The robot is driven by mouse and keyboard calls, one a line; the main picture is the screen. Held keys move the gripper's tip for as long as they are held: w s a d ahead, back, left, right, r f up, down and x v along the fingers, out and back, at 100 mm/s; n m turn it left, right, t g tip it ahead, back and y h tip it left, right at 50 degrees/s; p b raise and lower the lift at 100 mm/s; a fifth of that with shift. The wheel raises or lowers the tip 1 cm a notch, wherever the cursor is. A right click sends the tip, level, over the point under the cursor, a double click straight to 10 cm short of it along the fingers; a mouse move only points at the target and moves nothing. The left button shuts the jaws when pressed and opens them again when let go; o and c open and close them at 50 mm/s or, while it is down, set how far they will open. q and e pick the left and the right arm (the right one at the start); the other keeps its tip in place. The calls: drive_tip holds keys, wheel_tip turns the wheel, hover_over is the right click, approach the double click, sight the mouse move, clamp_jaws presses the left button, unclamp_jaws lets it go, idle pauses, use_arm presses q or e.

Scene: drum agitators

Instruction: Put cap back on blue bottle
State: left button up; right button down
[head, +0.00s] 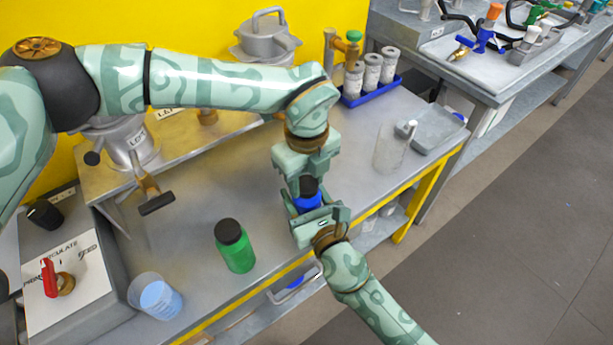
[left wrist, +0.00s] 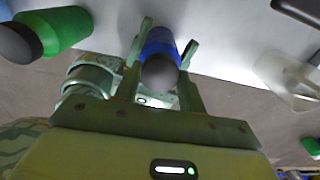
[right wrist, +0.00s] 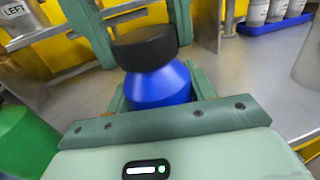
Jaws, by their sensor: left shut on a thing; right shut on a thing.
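The blue bottle (head: 306,204) is upright between the fingers of my right gripper (head: 318,215), above the table's front edge. It also shows in the right wrist view (right wrist: 158,88), where it widens below the neck. In the right wrist view the cap (right wrist: 145,48) looks slightly tilted and covers the neck. I cannot tell whether it is threaded on. In the left wrist view the cap (left wrist: 159,74) is between the fingers, with the blue bottle (left wrist: 159,42) beyond.
A green bottle (head: 237,254) with a black cap stands left of the grippers. A clear cup of blue liquid (head: 160,299) is at the front left. A clear beaker (head: 388,152) and grey tray (head: 431,128) are at right. A blue rack (head: 371,91) stands behind.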

use_arm(q)
drive_tip(key=m, duration=0.7)
drive_tip(key=shift+m, duration=0.4)
drive_tip(key=m, duration=1.8)
drive_tip(key=shift+m, duration=0.3)
drive_tip(key=m, duration=0.2)
drive_tip(key=shift+m, duration=0.4)
drive_tip(key=m, duration=0.5)
drive_tip(key=o, duration=1.2)
